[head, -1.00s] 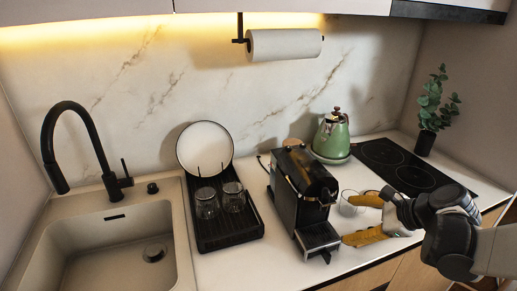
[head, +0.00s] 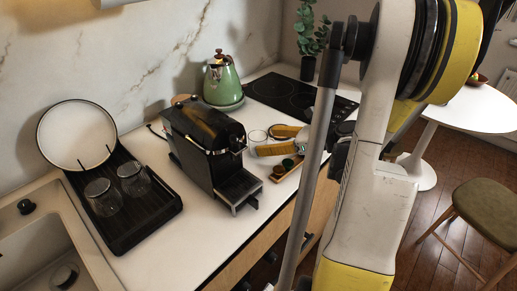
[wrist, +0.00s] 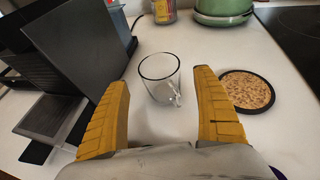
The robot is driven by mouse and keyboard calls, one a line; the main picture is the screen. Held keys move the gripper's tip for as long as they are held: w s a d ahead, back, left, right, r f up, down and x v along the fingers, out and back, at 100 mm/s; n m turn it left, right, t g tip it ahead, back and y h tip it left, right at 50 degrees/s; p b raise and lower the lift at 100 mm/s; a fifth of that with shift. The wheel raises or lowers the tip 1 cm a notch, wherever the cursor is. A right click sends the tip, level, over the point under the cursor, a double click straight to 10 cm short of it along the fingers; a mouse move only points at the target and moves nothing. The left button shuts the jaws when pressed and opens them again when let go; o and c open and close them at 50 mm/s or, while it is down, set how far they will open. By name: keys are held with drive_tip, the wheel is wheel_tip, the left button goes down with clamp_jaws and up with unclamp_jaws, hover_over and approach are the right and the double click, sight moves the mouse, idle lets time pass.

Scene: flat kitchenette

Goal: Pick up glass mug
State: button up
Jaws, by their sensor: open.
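The clear glass mug (wrist: 157,88) stands upright on the white counter in the wrist view, its handle toward me and slightly right. It also shows in the head view (head: 257,136), right of the black coffee machine (head: 209,150). My gripper (wrist: 160,80) is open, with one yellow finger on each side of the mug's near part. The fingers appear apart from the glass, and the mug lies mostly at and beyond the tips. In the head view my gripper (head: 264,141) is partly hidden by my own arm.
A round cork coaster (wrist: 247,90) lies close right of my right finger. The coffee machine stands close on the left. A green kettle (head: 222,82) and a can (wrist: 164,11) are behind. A small tray (head: 285,172) lies near the counter's front edge. The rack (head: 150,218) holds two glasses.

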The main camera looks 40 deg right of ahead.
sight(266, 140)
drive_tip(key=b+x, duration=0.1)
drive_tip(key=x, duration=0.3)
drive_tip(key=shift+c, duration=0.3)
drive_tip(key=c, duration=1.3)
drive_tip(key=shift+r, duration=0.15)
